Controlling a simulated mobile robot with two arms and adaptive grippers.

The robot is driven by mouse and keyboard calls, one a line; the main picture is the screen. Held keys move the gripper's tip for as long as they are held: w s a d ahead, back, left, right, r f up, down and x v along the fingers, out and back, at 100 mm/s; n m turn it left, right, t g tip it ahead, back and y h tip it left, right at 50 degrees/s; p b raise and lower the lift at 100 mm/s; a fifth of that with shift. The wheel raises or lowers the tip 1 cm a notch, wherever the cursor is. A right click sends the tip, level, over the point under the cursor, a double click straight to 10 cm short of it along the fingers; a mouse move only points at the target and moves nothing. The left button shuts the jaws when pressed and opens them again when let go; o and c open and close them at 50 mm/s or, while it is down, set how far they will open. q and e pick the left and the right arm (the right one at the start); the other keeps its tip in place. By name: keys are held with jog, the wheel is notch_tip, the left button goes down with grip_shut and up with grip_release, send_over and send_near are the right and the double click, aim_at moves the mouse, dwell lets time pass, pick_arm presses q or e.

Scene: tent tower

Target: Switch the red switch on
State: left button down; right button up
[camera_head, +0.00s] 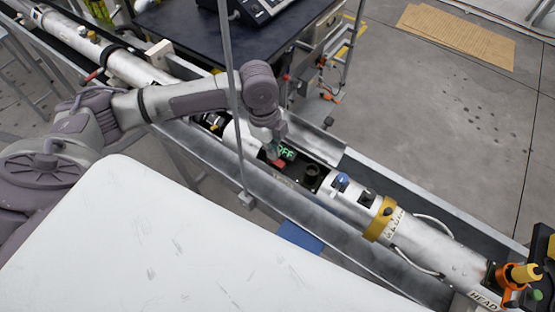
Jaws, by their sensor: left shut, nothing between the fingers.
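The red switch (279,163) sits in a dark opening in the side of a long white cylinder (345,196) that lies in a metal trough. My right gripper is not in view.
A thin grey pole (232,90) stands in front of my left arm. The trough's metal wall (300,208) runs along the cylinder's near side. A dark table (190,35) with equipment stands behind. A yellow band (380,219) circles the cylinder to the right. The floor at right is open.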

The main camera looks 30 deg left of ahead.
pick_arm(q)
jog(key=shift+f, duration=0.6)
jog(key=shift+r, duration=0.1)
notch_tip(320, 180, up, 5)
jog(key=p, duration=0.5)
jog(key=shift+r+p, duration=0.7)
jog(key=shift+r, duration=0.25)
